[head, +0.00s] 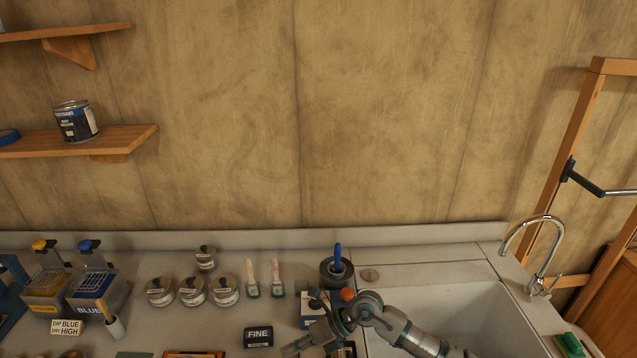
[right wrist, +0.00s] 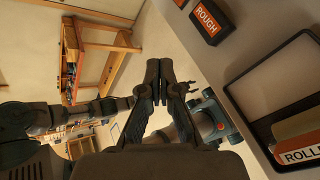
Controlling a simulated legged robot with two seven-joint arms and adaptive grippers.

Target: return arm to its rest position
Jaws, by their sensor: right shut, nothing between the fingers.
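My right arm (head: 410,335) comes in from the bottom right of the head view and bends over the counter just left of the sink. My right gripper (head: 292,349) is low in that view, near the black FINE block (head: 258,337). In the right wrist view the fingers of my right gripper (right wrist: 160,70) are together with nothing between them. They are beside the counter edge, with a black ROUGH block (right wrist: 206,20) to their right. My left gripper cannot be made out in either view.
The counter holds several round tins (head: 192,291), two brushes (head: 277,277), a blue-handled item in a dark holder (head: 337,268) and a BLUE container (head: 92,292). The sink (head: 450,305) and tap (head: 540,255) are at right. A ROLL-labelled tray (right wrist: 250,95) is near the gripper.

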